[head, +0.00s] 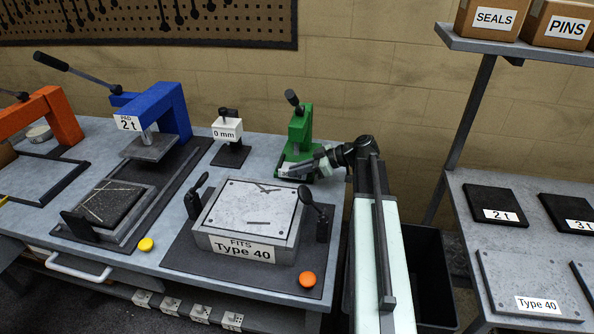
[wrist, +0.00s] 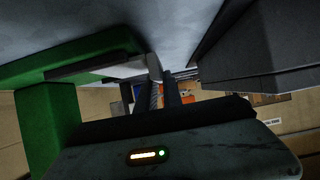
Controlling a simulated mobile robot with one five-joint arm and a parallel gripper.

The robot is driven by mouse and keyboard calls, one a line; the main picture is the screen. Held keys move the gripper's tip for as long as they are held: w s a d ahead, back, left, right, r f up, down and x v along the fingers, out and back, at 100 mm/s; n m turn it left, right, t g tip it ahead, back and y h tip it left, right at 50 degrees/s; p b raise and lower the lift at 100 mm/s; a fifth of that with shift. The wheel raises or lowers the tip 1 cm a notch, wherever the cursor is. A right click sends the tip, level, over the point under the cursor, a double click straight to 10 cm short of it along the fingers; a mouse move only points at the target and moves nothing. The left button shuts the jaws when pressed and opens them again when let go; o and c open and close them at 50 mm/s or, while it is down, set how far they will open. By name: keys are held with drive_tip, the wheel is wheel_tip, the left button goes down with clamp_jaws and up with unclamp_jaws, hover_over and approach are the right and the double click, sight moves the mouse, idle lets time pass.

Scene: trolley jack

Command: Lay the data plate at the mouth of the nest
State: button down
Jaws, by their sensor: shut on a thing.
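My gripper (head: 300,168) is low over the bench at the front of the green press (head: 300,135). In the wrist view its two dark fingers (wrist: 164,92) are close together, shut on a small pale plate (wrist: 138,68), which I take for the data plate. The plate's far end lies close to the dark slot (wrist: 90,68) in the green base, which seems to be the nest. I cannot tell whether the plate touches it. In the head view a pale strip (head: 287,171) with dark marks shows there; the gripper partly covers that area.
The Type 40 block (head: 250,210) with two dark clamps stands in front of the press. A white 0 mm gauge (head: 227,128) stands left of it, and the blue 2 t press (head: 158,112) further left. A shelf (head: 520,235) with plates is at right.

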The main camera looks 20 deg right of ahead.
drive_tip(key=shift+f, duration=0.2)
idle(0.4)
drive_tip(key=c, duration=1.4)
unclamp_jaws()
drive_tip(key=p+v, duration=0.3)
drive_tip(key=v, duration=0.4)
drive_tip(key=shift+s+d+r, duration=0.2)
drive_tip(key=shift+d, duration=0.05)
drive_tip(key=shift+r, duration=0.1)
